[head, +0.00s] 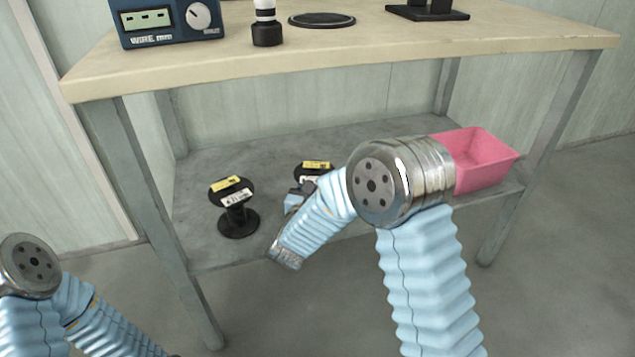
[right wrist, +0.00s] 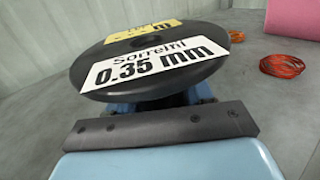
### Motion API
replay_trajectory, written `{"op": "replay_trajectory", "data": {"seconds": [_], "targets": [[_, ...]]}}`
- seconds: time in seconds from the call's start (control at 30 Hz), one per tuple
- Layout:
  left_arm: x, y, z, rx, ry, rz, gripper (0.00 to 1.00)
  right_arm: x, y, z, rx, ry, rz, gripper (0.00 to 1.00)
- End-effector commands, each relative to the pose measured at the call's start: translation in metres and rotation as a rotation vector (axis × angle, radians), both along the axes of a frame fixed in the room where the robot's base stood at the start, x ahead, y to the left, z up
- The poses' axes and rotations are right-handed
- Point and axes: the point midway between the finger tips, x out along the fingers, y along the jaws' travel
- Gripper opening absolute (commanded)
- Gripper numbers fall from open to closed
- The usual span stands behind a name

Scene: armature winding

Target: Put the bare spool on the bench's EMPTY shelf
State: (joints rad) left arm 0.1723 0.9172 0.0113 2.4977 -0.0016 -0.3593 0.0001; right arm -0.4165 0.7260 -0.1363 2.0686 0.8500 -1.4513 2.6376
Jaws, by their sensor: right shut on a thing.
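A black spool (head: 315,166) with a yellow and a white label is at my right gripper (head: 299,195), over the bench's lower shelf (head: 270,153).
A pink bin (head: 488,178) stands at the shelf's right end. Orange wire coils (right wrist: 281,64) lie beyond the spool. The bench top (head: 350,57) carries a wire meter (head: 165,22), a black-and-white cylinder (head: 267,30), a dark disc (head: 322,19) and a black stand (head: 428,12). Grey legs flank the shelf.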

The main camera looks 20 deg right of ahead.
Motion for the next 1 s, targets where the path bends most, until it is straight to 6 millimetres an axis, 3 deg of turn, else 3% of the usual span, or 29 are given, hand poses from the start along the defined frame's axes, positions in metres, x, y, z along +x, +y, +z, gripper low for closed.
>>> {"op": "replay_trajectory", "data": {"seconds": [0.13,0.17,0.37,0.73,1.0], "targets": [[0.000,0.000,0.000,0.000,0.000,0.000,0.43,0.000,0.000,-0.003,0.001,-0.001,0.000,0.16],[0.000,0.000,0.000,0.000,0.000,0.000,0.43,0.000,0.000,-0.003,0.001,-0.001,0.000,0.53],[0.000,0.000,0.000,0.000,0.000,0.000,0.43,0.000,0.000,-0.003,0.001,-0.001,0.000,0.81],[0.000,0.000,0.000,0.000,0.000,0.000,0.43,-0.006,0.005,-0.003,0.001,0.002,0.001,0.81],[0.000,0.000,0.000,0.000,0.000,0.000,0.43,-0.056,0.036,-0.003,0.000,0.002,0.004,0.81]]}}
